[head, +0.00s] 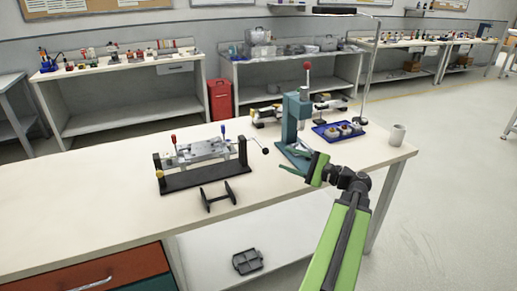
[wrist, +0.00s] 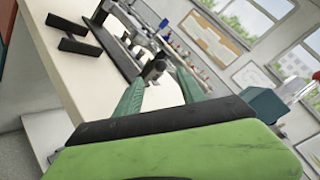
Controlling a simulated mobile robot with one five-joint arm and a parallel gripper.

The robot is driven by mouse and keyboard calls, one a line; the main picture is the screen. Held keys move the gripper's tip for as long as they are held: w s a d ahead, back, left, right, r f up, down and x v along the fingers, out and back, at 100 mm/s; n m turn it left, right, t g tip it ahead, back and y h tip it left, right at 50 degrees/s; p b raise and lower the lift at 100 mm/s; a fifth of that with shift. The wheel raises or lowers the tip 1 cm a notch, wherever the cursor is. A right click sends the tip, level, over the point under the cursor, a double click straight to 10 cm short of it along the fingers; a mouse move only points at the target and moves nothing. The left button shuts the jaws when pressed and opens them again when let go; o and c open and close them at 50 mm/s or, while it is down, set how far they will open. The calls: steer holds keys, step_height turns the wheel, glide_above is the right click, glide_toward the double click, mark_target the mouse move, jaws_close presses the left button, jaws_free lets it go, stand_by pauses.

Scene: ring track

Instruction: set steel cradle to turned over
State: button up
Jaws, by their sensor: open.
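The steel cradle (head: 198,151) is a grey metal plate with clamps, carried between two uprights of a black stand (head: 205,178) on the workbench. It looks about level in the head view. A red-topped and a blue-topped handle stand up from it. A crank with a dark knob (head: 265,151) sticks out at its right end. My gripper (head: 291,160) is open and empty, to the right of the knob and apart from it. In the wrist view the knob (wrist: 153,69) shows beyond and between the two teal fingers (wrist: 160,80), with the cradle partly hidden behind it.
A teal press (head: 293,120) with a red-knobbed lever stands just behind my gripper. A blue tray (head: 325,134) with cups and a pale mug (head: 397,135) are to the right. A low black rest (head: 219,196) lies in front of the cradle. The bench's left part is clear.

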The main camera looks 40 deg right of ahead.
steer(key=x, duration=1.2)
steer(key=shift+w, duration=0.35)
jaws_close()
stand_by(0.6)
